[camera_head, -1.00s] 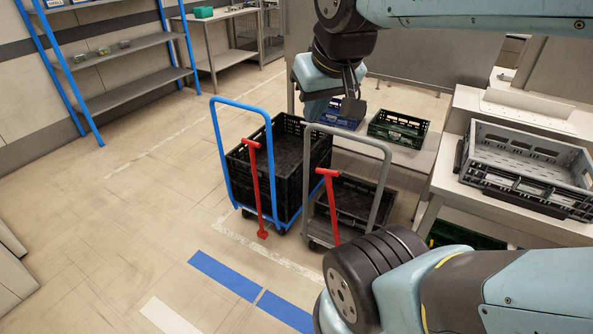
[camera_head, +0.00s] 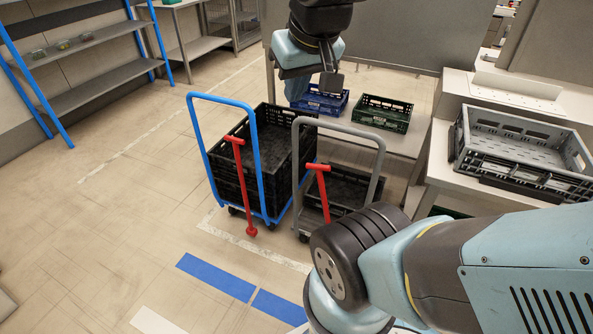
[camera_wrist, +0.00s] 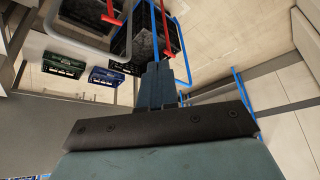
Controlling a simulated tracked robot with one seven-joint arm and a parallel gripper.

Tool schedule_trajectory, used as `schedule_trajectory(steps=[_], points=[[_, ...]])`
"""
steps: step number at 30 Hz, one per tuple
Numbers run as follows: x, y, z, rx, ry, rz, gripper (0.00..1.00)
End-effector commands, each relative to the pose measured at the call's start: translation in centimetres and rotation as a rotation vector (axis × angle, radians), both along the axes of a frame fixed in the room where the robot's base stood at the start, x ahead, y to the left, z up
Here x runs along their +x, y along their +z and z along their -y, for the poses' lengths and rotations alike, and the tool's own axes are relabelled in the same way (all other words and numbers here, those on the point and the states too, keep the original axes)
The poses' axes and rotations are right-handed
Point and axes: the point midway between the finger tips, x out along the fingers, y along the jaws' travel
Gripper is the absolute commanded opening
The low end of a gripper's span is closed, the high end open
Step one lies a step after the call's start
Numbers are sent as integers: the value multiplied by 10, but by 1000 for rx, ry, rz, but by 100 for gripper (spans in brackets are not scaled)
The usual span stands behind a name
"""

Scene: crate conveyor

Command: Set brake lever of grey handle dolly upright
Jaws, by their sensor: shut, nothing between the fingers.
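The grey handle dolly (camera_head: 380,152) stands on the floor, with a black crate (camera_head: 350,186) on its deck. Its red brake lever (camera_head: 319,185) rises at the handle's left side, leaning slightly in the picture; its foot is hidden behind my arm. The lever's red T-shaped top (camera_wrist: 110,14) shows at the top of the wrist view, near the grey handle (camera_wrist: 58,40). My gripper (camera_head: 331,84) is shut and empty, above and beyond the dolly's handle, apart from the lever. Its closed fingers (camera_wrist: 158,78) also show in the wrist view.
A blue handle dolly (camera_head: 258,160) with stacked black crates and its own red lever (camera_head: 243,190) stands close on the left. A blue crate (camera_head: 322,100) and a green crate (camera_head: 383,113) lie behind. A grey crate (camera_head: 520,150) is at right.

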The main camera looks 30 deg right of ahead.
Motion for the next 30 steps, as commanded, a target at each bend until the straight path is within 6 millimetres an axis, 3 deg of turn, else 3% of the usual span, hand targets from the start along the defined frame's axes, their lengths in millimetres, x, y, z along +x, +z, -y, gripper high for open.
schedule_trajectory(steps=[14, 30], points=[[82, -28, 19, -12, -84, -273, 0], [180, -105, 31, -151, -223, -580, 0]])
